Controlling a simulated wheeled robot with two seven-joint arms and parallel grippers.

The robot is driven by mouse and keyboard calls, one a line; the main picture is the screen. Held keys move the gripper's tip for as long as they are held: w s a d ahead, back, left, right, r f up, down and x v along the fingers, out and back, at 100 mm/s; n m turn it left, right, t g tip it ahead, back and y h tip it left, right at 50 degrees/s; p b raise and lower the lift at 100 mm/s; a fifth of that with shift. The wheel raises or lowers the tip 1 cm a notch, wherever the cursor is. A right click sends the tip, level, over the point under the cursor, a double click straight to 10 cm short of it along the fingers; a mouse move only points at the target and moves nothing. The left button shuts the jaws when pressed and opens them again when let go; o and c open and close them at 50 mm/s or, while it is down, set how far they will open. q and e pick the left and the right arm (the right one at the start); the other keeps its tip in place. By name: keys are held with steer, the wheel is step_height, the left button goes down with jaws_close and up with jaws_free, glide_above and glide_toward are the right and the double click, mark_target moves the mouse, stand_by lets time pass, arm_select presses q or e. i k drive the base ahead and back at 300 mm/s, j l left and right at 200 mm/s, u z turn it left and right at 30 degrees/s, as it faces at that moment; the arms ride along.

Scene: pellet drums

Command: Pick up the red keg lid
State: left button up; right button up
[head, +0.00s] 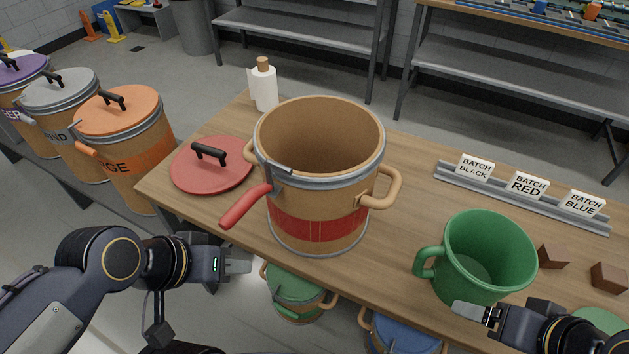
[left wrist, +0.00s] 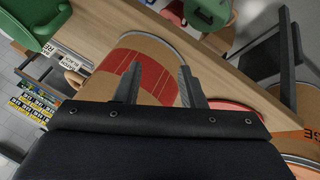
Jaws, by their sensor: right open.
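The red keg lid (head: 193,178) is a flat red disc with a black bar handle (head: 208,152). It lies on the wooden table left of the open keg (head: 320,218), which has a red band and a red lever (head: 245,206). My left gripper (head: 248,260) is below and in front of the lid, off the table's near edge, and does not touch it. Its fingers stand apart and empty in the left wrist view (left wrist: 158,86), with the keg's red band (left wrist: 145,65) behind them. My right gripper (head: 482,312) is open at the green mug's near side; part of it is hidden.
The green mug (head: 455,279) stands on the table (head: 400,225) at right, near brown blocks (head: 608,277). Batch signs (head: 527,186) stand in a rail behind. A white bottle (head: 264,88) is at the back. An orange-lidded drum (head: 145,160) stands left of the table.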

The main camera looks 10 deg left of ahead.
mark_target(214, 164)
steer(key=k+j+u, duration=0.15)
steer(key=j, duration=0.95)
steer(key=j+u, duration=0.2)
steer(key=j, duration=0.9)
steer(key=i+j+u, duration=0.15)
steer(key=i, duration=0.35)
steer(key=i+j+u, duration=0.1)
steer(key=i, duration=0.35)
